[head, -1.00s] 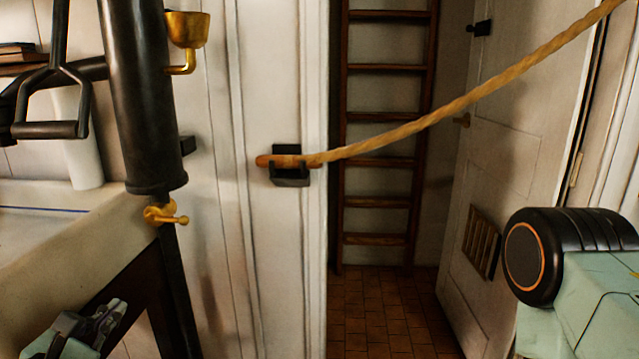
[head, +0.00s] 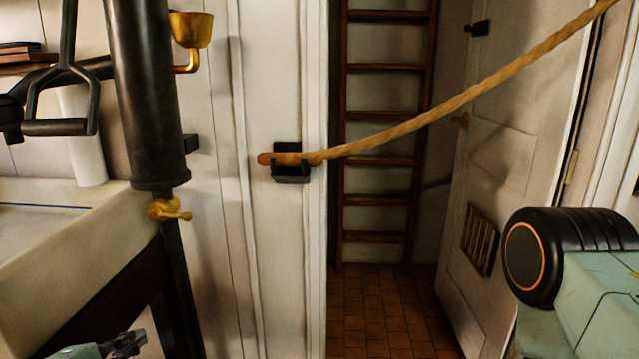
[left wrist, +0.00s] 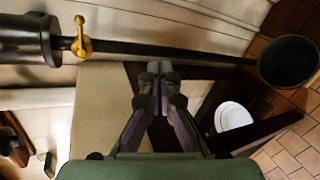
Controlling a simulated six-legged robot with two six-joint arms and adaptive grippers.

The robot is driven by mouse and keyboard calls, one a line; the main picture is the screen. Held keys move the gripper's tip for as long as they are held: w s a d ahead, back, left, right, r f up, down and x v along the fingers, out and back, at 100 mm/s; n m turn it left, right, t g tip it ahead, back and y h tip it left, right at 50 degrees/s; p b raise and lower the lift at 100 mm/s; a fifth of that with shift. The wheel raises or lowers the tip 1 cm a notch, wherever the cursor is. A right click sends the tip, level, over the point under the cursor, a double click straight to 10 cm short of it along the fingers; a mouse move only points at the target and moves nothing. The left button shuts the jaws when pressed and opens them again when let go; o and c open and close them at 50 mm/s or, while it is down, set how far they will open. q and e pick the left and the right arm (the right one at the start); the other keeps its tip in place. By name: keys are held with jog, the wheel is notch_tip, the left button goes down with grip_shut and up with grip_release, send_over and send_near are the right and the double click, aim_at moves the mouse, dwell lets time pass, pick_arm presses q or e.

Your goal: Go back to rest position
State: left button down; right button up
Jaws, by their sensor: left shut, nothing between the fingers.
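My left gripper (head: 128,343) shows at the bottom left edge of the head view, below the pale sink, mostly cut off by the frame. In the left wrist view my left gripper (left wrist: 153,70) points away with its two fingers together, shut and empty. The pale sink edge (left wrist: 100,110) lies to the left of the fingers there. My right gripper is out of view; only my green right arm with its black joint shows at the right of the head view.
A black pump (head: 147,95) with a brass tap (head: 168,210) stands by the sink (head: 110,215). A rope (head: 440,112) spans the doorway before a ladder (head: 376,116). A dark round vessel (left wrist: 288,62) and a white round object (left wrist: 232,117) show beyond the left gripper.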

pick_arm(q)
jog(key=s+d+f+m+g, duration=0.4)
jog(key=s+f+m+g, duration=0.2)
jog(key=s+f+m, duration=0.4)
jog(key=s+d+f+m+g+y, duration=0.1)
jog(key=s+d+f+m+g, duration=0.3)
jog(key=s+f, duration=0.9)
jog(key=s+m+g, duration=0.3)
jog(key=s+m, duration=0.2)
jog(key=shift+s+f+m+g, duration=0.15)
jog(key=shift+f+m+g, duration=0.15)
jog(key=shift+f+m, duration=0.1)
